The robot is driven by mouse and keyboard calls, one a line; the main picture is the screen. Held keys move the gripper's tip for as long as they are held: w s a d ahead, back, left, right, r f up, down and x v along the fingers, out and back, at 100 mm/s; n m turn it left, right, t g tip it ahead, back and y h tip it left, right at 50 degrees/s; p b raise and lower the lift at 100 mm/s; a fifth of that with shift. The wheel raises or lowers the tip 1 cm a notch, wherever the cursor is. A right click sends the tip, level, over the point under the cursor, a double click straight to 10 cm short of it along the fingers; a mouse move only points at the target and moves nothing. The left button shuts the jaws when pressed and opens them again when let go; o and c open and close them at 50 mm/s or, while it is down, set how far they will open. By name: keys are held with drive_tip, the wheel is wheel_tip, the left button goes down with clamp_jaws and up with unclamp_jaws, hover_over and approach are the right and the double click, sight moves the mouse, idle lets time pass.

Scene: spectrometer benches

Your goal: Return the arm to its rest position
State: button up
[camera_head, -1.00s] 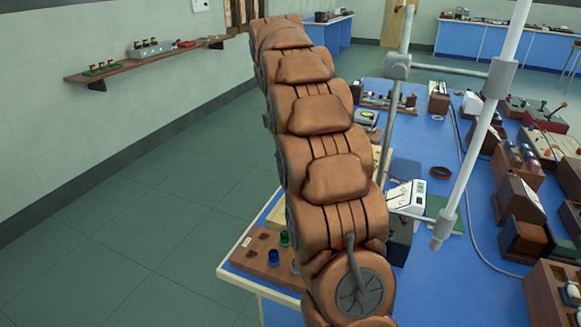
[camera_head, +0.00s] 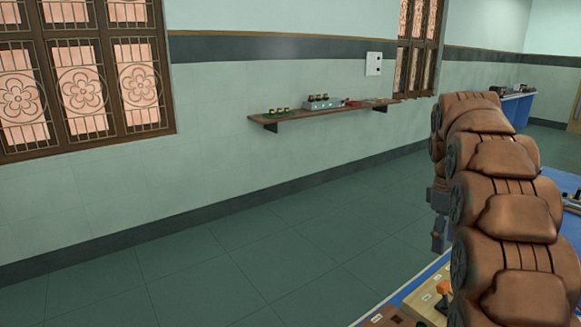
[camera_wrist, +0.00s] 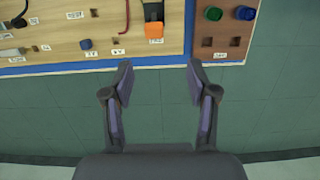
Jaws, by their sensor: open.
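My copper-coloured arm (camera_head: 508,205) stands at the right edge of the head view, its upper part bent over. A dark part of its end (camera_head: 439,215) hangs down on the arm's left side, partly hidden. In the wrist view my gripper (camera_wrist: 159,68) is open, with its two dark fingers apart and nothing between them. The fingertips show close to the blue edge (camera_wrist: 90,67) of the bench, with green floor below them in the picture. I see no thing in contact with the fingers.
A wooden board (camera_wrist: 60,50) with an orange switch (camera_wrist: 154,30) and a brown block (camera_wrist: 221,45) with green and blue caps lie at the bench edge. A wall shelf (camera_head: 335,112) holds small instruments. The green floor (camera_head: 230,265) left of the bench is clear.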

drive_tip(key=s+a+r+m+p, duration=0.2)
drive_tip(key=s+a+m+p, duration=0.15)
drive_tip(key=s+a, duration=1.05)
drive_tip(key=s+a+f+m+p, duration=0.1)
drive_tip(key=s+a, duration=0.3)
drive_tip(key=s, duration=0.5)
drive_tip(key=s+a+f+m+p, duration=0.1)
drive_tip(key=s+a+f+p, duration=0.2)
drive_tip(key=s, duration=0.7)
drive_tip(key=shift+a+f+y, duration=0.4)
drive_tip(key=shift+a+f, duration=0.2)
drive_tip(key=shift+f, duration=0.25)
drive_tip(key=shift+m, duration=0.25)
